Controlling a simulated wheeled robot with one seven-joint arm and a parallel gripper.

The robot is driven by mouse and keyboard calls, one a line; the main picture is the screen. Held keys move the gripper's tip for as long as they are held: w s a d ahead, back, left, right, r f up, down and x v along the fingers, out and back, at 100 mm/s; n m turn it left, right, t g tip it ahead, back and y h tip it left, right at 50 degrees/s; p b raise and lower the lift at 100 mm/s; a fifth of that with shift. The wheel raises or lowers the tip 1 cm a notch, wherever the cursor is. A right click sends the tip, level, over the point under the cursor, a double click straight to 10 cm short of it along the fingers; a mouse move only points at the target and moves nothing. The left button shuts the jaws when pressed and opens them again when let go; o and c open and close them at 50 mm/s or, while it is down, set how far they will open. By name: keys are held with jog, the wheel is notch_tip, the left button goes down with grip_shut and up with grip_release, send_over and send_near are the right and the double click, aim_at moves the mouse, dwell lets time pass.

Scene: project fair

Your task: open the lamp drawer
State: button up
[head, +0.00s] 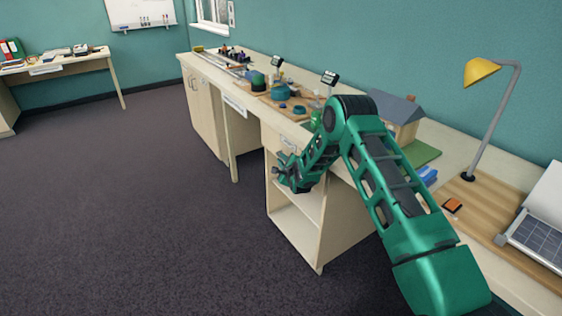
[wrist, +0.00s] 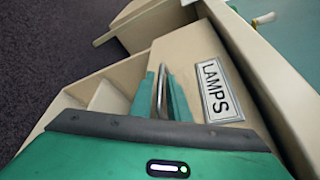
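In the head view my gripper (head: 284,168) is at the front of the near cabinet, under the worktop edge. My arm hides part of the drawer front there. The drawer looks closed, with no clear gap around its front.
Open shelves (head: 300,222) lie below the drawer. The worktop above carries a model house (head: 398,122), a yellow lamp (head: 482,71) and a solar panel (head: 537,238). The dark carpet (head: 130,200) in front of the cabinets is clear.

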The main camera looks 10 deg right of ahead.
jog(key=shift+w+f, duration=0.15)
jog(key=shift+w, duration=0.55)
jog(key=shift+c, duration=0.2)
grip_shut()
dwell(0.9)
